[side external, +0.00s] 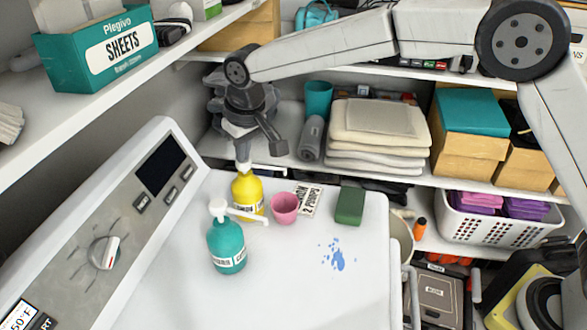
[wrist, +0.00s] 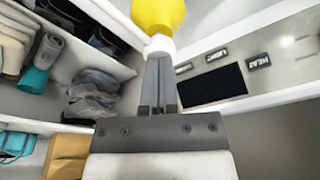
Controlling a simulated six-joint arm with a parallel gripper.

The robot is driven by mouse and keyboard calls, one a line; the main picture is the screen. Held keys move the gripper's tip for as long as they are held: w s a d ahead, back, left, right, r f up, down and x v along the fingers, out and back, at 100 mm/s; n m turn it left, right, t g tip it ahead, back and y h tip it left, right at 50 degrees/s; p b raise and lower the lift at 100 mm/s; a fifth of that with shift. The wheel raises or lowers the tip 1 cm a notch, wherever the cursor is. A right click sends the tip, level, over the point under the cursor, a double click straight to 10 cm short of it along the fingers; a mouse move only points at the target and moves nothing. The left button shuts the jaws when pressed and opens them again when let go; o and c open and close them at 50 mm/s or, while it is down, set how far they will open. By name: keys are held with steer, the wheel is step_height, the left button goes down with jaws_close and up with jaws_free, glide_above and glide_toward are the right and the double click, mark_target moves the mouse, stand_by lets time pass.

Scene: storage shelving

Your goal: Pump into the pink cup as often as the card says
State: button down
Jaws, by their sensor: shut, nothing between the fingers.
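A yellow pump bottle (side external: 246,190) stands on the white worktop, directly left of the pink cup (side external: 284,207). My gripper (side external: 243,163) points down at the top of the yellow bottle, its fingers closed together and empty. In the wrist view the shut fingertips (wrist: 158,62) meet the white pump top (wrist: 158,44) of the yellow bottle (wrist: 158,14); whether they press it I cannot tell. A teal bottle (side external: 227,248) with a white pump stands in front, its nozzle pointing right. The card (side external: 310,201) lies right of the cup, tilted in view, and reads "2 PUMPS"; its upper line is partly hidden.
A green sponge (side external: 349,205) lies right of the card, and blue splashes (side external: 337,255) mark the worktop (side external: 300,290). A control panel with a knob (side external: 104,252) rises at the left. Shelves behind hold folded towels (side external: 375,140) and a teal cup (side external: 318,98).

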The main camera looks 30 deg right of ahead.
stand_by(0.3)
steer(key=shift+w+v, duration=0.15)
steer(key=shift+v, duration=0.65)
steer(key=shift+w+v, duration=0.2)
steer(key=shift+v, duration=0.6)
steer(key=shift+s+x, duration=0.15)
steer(key=shift+x, duration=0.6)
steer(key=shift+s+x, duration=0.15)
steer(key=shift+x, duration=0.6)
steer(key=shift+w+v, duration=0.15)
steer(key=shift+v, duration=0.6)
steer(key=shift+w+v, duration=0.15)
steer(key=shift+v, duration=0.6)
steer(key=shift+a+r, duration=0.1)
steer(key=shift+r, duration=0.1)
steer(key=shift+w+v, duration=0.2)
steer(key=shift+v, duration=0.75)
steer(key=shift+w+v, duration=0.2)
steer(key=shift+v, duration=0.75)
steer(key=shift+w+v, duration=0.2)
steer(key=shift+v, duration=0.7)
steer(key=shift+r, duration=0.1)
